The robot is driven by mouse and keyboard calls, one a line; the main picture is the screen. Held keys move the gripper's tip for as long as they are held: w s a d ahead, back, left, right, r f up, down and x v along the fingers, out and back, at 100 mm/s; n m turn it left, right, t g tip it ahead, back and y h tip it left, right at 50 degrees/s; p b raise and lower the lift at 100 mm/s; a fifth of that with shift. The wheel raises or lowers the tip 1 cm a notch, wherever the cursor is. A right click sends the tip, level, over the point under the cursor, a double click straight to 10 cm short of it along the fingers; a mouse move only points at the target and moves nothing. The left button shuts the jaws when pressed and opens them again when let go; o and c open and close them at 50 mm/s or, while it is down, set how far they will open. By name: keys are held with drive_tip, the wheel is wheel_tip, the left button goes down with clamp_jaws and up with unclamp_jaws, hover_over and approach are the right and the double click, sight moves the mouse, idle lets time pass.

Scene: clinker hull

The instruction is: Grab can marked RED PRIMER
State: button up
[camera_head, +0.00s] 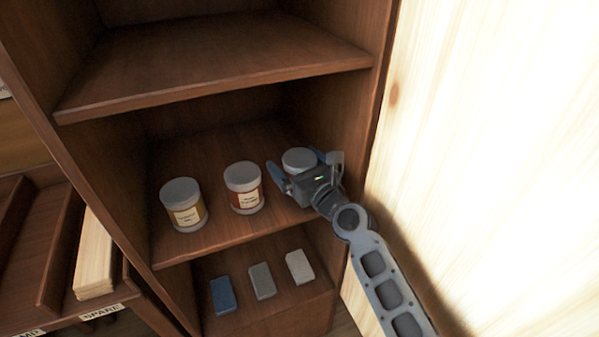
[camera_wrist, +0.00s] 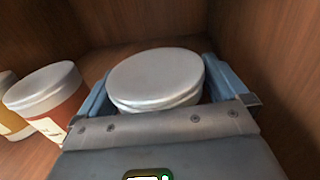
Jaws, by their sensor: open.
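Three cans with grey lids stand in a row on the middle shelf. The right can (camera_head: 298,155) has my gripper (camera_head: 297,162) at it; a little red shows below its lid, and its label is hidden. In the wrist view its lid (camera_wrist: 156,76) lies between my open blue fingers, one on each side; I cannot tell whether they touch it. The middle can (camera_head: 243,188) has a red-brown band with a pale label too small to read. It also shows left of my gripper in the wrist view (camera_wrist: 48,98). The left can (camera_head: 184,205) has a yellowish band and unreadable label.
The shelf above (camera_head: 215,62) overhangs the cans, and the cabinet's right wall is close beside the right can. Blue, grey and pale blocks (camera_head: 262,281) lie on the lower shelf. A rack (camera_head: 95,255) with a SPARE label is at left. A bright wooden panel (camera_head: 490,130) stands at right.

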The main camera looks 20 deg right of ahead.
drive_tip(key=shift+c, duration=0.2)
drive_tip(key=c, duration=1.2)
drive_tip(key=shift+r, duration=0.15)
